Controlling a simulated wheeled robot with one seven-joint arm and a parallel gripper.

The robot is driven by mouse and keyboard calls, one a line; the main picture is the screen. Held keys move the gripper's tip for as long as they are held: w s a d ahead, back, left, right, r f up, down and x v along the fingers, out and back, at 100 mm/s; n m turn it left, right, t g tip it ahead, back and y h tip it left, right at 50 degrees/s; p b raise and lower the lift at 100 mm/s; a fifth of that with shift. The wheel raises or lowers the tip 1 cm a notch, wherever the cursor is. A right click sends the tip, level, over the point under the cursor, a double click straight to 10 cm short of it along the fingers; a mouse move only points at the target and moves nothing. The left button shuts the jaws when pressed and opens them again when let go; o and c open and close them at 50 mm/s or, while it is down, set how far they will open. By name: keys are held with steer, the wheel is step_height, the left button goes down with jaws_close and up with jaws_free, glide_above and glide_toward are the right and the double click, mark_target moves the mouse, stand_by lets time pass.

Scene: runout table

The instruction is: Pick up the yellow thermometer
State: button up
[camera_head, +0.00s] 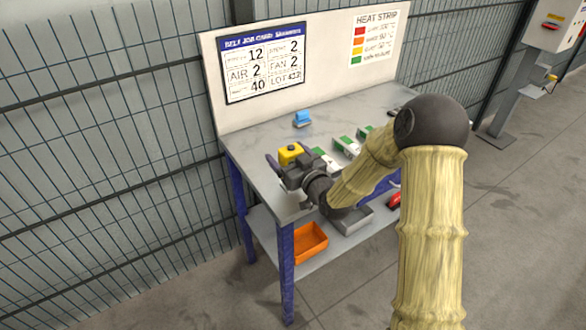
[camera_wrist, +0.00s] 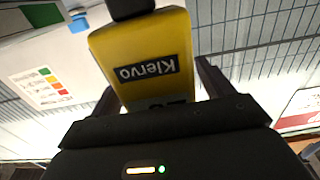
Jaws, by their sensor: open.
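The yellow thermometer (camera_head: 290,153) is at the near left part of the table, right by my gripper (camera_head: 285,165). In the wrist view the thermometer (camera_wrist: 140,55) fills the middle, with an upside-down "Klervo" label and a black part at its top edge. My gripper (camera_wrist: 158,92) is open, with one dark finger on each side of the yellow body. The left finger looks close to the body, and a gap shows at the right finger. The thermometer's lower end is hidden behind my gripper's dark body.
The grey table (camera_head: 262,150) also holds a blue object (camera_head: 302,118) and several green-and-white packs (camera_head: 346,147) behind my arm. A board with a job card (camera_head: 262,62) and heat strip chart (camera_head: 375,38) stands at the back. An orange bin (camera_head: 310,242) sits on the lower shelf.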

steer(key=shift+w+a, duration=0.1)
steer(key=shift+w, duration=0.05)
steer(key=shift+c, duration=0.4)
steer(key=c, duration=1.1)
steer(key=shift+o, duration=0.2)
step_height(320, 180, up, 10)
